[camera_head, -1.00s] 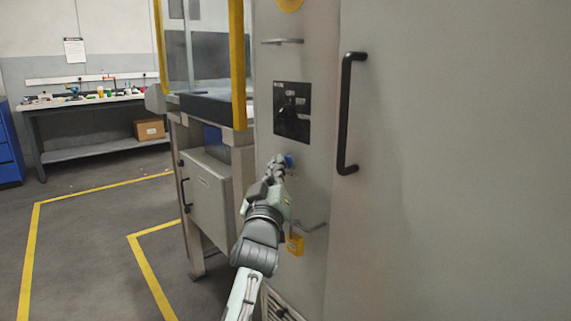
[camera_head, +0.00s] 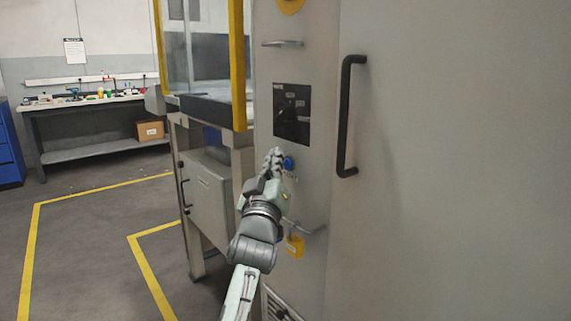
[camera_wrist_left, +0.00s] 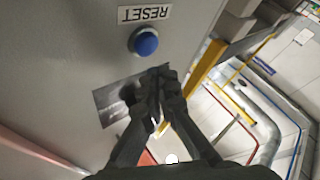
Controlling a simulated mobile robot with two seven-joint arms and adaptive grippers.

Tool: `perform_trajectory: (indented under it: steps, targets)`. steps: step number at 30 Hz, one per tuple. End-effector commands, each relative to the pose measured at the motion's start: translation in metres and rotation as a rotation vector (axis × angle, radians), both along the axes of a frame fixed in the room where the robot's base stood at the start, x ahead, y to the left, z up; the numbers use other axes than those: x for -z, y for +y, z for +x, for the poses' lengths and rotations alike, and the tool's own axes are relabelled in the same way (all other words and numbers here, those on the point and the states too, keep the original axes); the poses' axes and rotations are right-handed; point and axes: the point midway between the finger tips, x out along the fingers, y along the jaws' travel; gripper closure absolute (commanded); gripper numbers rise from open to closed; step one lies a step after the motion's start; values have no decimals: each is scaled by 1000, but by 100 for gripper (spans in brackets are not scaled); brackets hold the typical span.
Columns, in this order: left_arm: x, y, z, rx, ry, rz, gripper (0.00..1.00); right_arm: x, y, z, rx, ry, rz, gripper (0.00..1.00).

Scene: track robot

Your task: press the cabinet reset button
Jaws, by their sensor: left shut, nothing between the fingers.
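The blue round reset button (camera_head: 289,163) sits on the grey cabinet front (camera_head: 312,190), below a black switch panel. It also shows in the left wrist view (camera_wrist_left: 144,42), beside a white RESET label (camera_wrist_left: 145,13) that appears upside down. My left gripper (camera_head: 274,154) is shut and empty, just left of the button in the head view. In the left wrist view its closed fingertips (camera_wrist_left: 159,73) lie below and right of the button, apart from it in the picture. The exact gap to the cabinet face cannot be told. My right gripper is not in view.
The black switch panel (camera_head: 292,114) is above the button. A metal handle (camera_head: 306,228) and yellow padlock (camera_head: 295,246) are below. A long black door handle (camera_head: 346,115) stands to the right. A yellow-framed machine (camera_head: 205,110) is at the left, with open floor beyond.

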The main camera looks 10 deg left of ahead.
Motion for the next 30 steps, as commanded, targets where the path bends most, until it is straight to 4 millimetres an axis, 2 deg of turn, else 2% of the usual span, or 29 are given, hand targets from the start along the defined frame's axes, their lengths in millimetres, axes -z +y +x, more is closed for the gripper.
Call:
perform_trajectory:
  steps: [1, 14, 30]
  targets:
    - [32, -11, -3, 16, 55, -15, 100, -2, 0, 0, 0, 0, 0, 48]
    - [33, -9, -8, 16, 55, -15, 100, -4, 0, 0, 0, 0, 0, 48]
    - [30, 23, -44, 12, 51, -11, 100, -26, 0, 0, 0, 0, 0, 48]
